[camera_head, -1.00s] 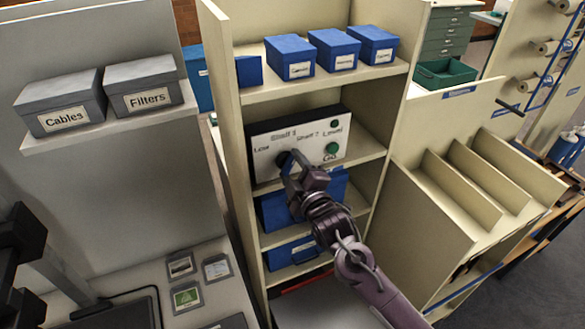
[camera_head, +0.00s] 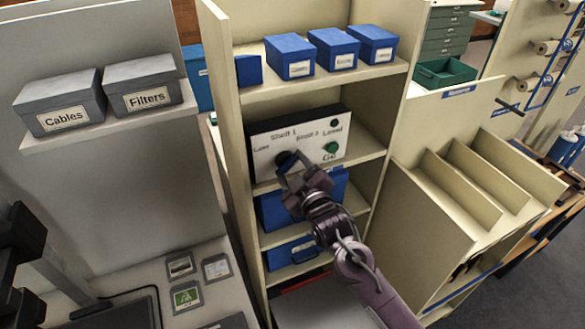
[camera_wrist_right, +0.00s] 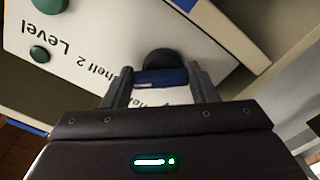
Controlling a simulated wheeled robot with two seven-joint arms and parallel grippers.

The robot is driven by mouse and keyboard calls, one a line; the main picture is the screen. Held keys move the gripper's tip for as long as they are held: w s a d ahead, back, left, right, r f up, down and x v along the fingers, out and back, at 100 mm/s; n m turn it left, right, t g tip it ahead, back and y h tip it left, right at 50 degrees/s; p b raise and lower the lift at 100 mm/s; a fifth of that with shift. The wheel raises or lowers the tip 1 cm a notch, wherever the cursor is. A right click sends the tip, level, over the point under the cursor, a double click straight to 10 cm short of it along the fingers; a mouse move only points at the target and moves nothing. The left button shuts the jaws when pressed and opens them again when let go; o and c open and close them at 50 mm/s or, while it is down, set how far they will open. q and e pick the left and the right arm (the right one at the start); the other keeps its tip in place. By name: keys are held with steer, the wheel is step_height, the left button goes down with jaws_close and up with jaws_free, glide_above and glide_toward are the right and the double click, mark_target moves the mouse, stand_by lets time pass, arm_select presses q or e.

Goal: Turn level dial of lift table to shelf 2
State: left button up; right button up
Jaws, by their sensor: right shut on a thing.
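The white control panel (camera_head: 262,158) of the lift table stands in a bay of the cream shelf unit, with lettering for Low, Shelf 1, Shelf 2 and Level. Its dark level dial (camera_head: 285,157) is at the lower left of the panel, partly covered by my right gripper (camera_head: 288,165). In the right wrist view the panel appears upside down, and my right gripper (camera_wrist_right: 160,77) has its two fingers on either side of the dial's blue grip (camera_wrist_right: 160,78). It is shut on the dial. The dial's exact pointing is hard to read.
Shelf boards lie above and below the panel. Blue boxes (camera_head: 290,50) stand above, and more blue boxes (camera_head: 290,253) below. Grey boxes (camera_head: 142,84) are at left.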

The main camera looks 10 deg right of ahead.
steer(key=shift+f, duration=0.1)
steer(key=o, duration=1)
steer(key=s+b, duration=0.1)
steer(key=s, duration=0.1)
steer(key=s+d+b, duration=0.1)
steer(key=s, duration=0.2)
steer(key=s+b, duration=0.1)
steer(key=s, duration=0.1)
steer(key=shift+s+d, duration=0.25)
steer(key=shift+s, duration=0.1)
